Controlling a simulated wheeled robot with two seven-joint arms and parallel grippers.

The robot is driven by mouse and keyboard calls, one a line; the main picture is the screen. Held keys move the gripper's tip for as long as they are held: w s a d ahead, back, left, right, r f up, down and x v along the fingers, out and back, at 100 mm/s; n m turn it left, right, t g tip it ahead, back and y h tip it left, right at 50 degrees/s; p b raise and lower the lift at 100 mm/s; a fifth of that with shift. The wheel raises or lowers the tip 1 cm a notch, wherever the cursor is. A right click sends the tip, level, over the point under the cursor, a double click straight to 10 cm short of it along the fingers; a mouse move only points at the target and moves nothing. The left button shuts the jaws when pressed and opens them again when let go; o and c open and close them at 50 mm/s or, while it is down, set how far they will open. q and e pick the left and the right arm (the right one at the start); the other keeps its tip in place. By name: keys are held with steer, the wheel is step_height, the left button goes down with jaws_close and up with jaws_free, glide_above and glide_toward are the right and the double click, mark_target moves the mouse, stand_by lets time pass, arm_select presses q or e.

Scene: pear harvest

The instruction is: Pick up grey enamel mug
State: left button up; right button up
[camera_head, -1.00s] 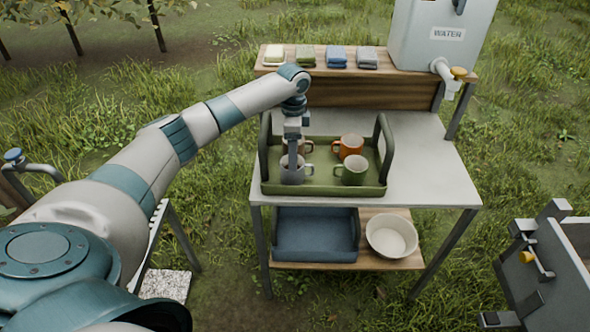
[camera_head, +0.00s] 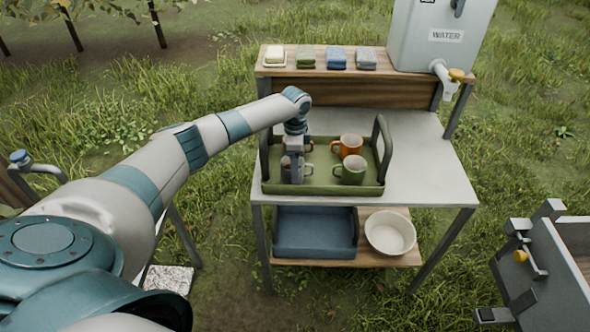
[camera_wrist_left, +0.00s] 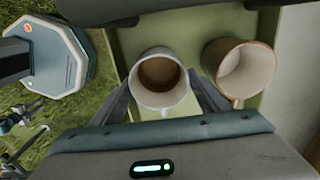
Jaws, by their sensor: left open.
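The grey enamel mug (camera_head: 286,171) stands upright in the green tray (camera_head: 330,190), at its front left. My left gripper (camera_head: 295,176) points straight down over it and partly hides it in the head view. In the left wrist view the mug (camera_wrist_left: 160,76) is between the two spread fingers of my gripper (camera_wrist_left: 162,98). The fingers are open, one on each side of the mug; I cannot tell whether either touches it. Its handle faces the bottom of the wrist view. My right gripper is not in view.
A brownish-rimmed mug (camera_wrist_left: 238,70) stands close beside the grey one. An orange mug (camera_head: 349,145) and a green mug (camera_head: 351,170) share the tray. The tray's upright handles (camera_head: 383,148) rise at both ends. A water tank (camera_head: 443,40) stands behind; the table's right side is clear.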

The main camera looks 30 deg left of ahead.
arm_select(q)
steer(key=shift+f, duration=1.1)
steer(key=c, duration=0.9)
steer(key=shift+r, duration=0.1)
steer(key=shift+r+b, duration=0.35)
steer(key=shift+r, duration=0.4)
step_height(320, 180, up, 2)
steer(key=shift+w+d+r+b, duration=0.15)
steer(key=shift+r+b, duration=0.1)
steer(key=shift+b, duration=0.35)
steer(key=w+d+r+b, duration=0.1)
steer(key=d+r+b, duration=0.2)
steer(key=d+r, duration=0.4)
steer(key=d, duration=0.4)
steer(key=shift+d, duration=0.15)
